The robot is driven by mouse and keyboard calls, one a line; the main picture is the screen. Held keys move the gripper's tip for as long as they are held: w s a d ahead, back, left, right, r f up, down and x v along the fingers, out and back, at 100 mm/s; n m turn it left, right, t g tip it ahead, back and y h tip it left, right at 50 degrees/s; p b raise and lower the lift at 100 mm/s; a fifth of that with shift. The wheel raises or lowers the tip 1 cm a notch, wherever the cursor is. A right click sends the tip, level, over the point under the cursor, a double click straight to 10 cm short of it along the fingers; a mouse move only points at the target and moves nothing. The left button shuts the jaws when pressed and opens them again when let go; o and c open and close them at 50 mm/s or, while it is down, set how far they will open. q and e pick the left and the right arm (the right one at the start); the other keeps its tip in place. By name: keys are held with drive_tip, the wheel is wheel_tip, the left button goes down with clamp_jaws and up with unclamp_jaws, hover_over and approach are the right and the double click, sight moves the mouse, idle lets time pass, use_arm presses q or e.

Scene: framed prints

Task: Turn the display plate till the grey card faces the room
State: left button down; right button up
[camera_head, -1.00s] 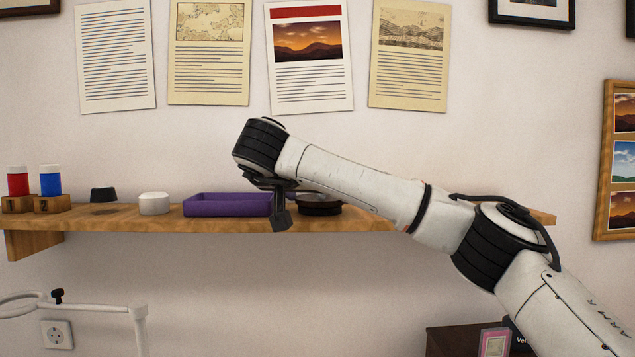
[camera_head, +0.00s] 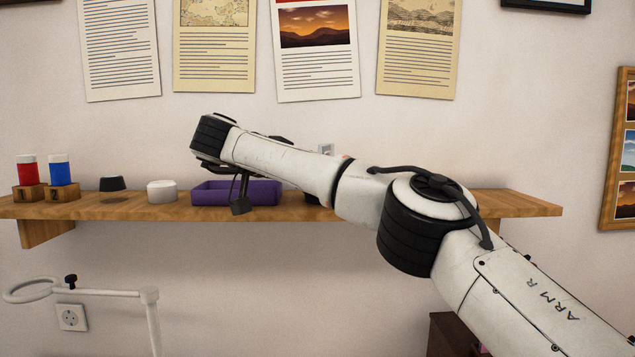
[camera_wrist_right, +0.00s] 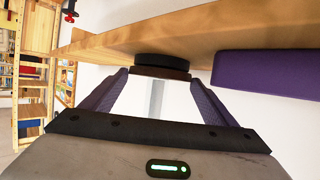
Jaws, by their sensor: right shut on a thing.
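The display plate is mostly behind my right arm in the head view, with only a dark bit of its base (camera_head: 312,198) showing. In the right wrist view, which is upside down, a brown disc (camera_wrist_right: 160,73) sits on a black base (camera_wrist_right: 165,59) on the shelf. My right gripper (camera_wrist_right: 160,77) is shut on the plate, a purple finger at each side. A narrow pale strip (camera_wrist_right: 155,98) stands off the disc; which face it shows is unclear. A small grey piece (camera_head: 326,150), perhaps the card's top, rises above my arm. My left gripper is not in view.
On the wooden shelf (camera_head: 520,205), a purple tray (camera_head: 215,193) lies just left of the plate. Farther left are a white round piece (camera_head: 162,191), a black knob (camera_head: 112,184) and red and blue bottles (camera_head: 60,170). The right shelf end is clear.

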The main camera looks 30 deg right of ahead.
idle(0.6)
drive_tip(key=o, duration=1.1)
drive_tip(key=shift+c, duration=0.2)
drive_tip(key=v, duration=1)
drive_tip(key=shift+a, duration=0.15)
drive_tip(key=shift+r, duration=0.1)
